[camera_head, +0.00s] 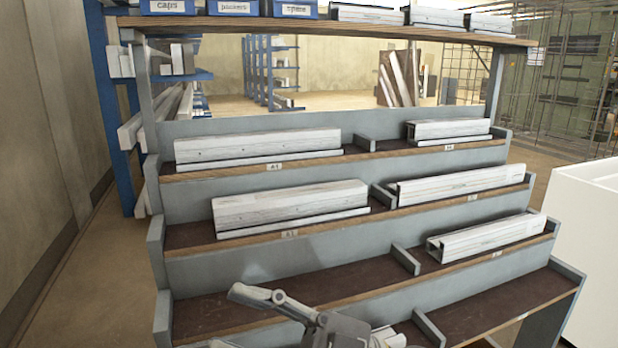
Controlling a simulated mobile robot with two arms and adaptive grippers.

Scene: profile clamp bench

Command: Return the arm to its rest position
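My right gripper (312,318) shows in part at the bottom middle, in front of the lowest shelf of the stepped rack (157,250). Its grey links reach up and to the left, and the frame's lower edge cuts it off. I cannot make out both fingertips or whether it is open or shut. No held object shows clearly in it. A pale piece (389,338) shows just to its right, mostly cut off. My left gripper cannot be made out.
White profiles lie on the upper tiers, such as one at left (290,205) and one at right (485,238). The lowest tier's left bay (225,308) looks bare. Labelled blue bins (235,8) stand on the top shelf. A white block (590,225) stands at right.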

